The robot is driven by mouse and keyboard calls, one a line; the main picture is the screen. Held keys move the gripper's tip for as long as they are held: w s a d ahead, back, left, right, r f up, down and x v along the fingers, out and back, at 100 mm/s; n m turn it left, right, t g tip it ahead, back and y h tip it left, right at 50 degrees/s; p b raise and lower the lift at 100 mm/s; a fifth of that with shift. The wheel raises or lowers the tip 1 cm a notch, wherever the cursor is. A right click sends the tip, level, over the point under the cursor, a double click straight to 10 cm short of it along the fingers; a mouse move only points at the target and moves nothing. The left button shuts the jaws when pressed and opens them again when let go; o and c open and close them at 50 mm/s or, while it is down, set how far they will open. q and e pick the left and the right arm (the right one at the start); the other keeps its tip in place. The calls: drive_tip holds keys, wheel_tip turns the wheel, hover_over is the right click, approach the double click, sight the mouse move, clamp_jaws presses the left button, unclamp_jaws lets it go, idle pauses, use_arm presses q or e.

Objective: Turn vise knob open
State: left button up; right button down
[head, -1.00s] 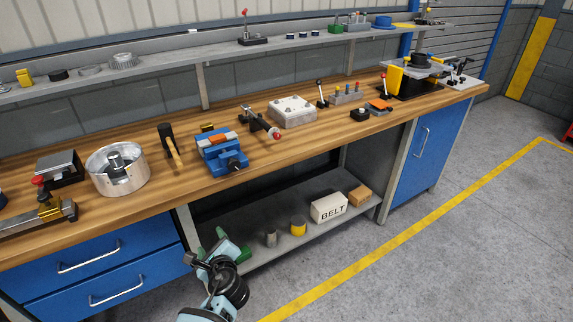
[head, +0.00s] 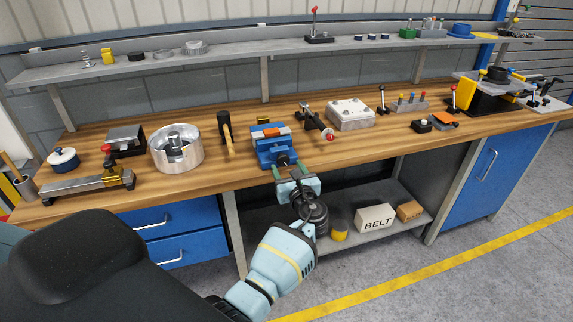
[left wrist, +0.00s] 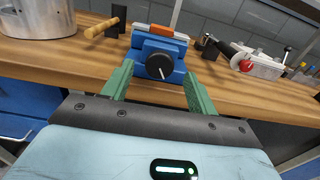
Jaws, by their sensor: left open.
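The blue vise (head: 270,148) sits at the front of the wooden bench, with an orange part between its jaws. Its black round knob (left wrist: 160,66) faces me in the left wrist view, with a white mark on its face. My left gripper (head: 287,170) is just in front of the vise at the bench edge. Its green fingers are open, one on each side of the knob in the left wrist view (left wrist: 158,80). I cannot tell how far short of the knob the tips are; no contact shows. My right gripper is not in view.
A hammer (head: 227,128) and a metal bowl-like housing (head: 177,158) stand left of the vise. A red-tipped clamp (head: 317,122) and a pale block (head: 350,115) are to its right. Below, the shelf holds a BELT box (head: 375,218). The bench edge (head: 345,162) runs under the gripper.

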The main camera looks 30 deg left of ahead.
sight(282, 159)
use_arm(q)
drive_tip(key=shift+x, duration=1.4)
drive_tip(key=shift+c, duration=0.2)
drive_tip(key=c, duration=0.9)
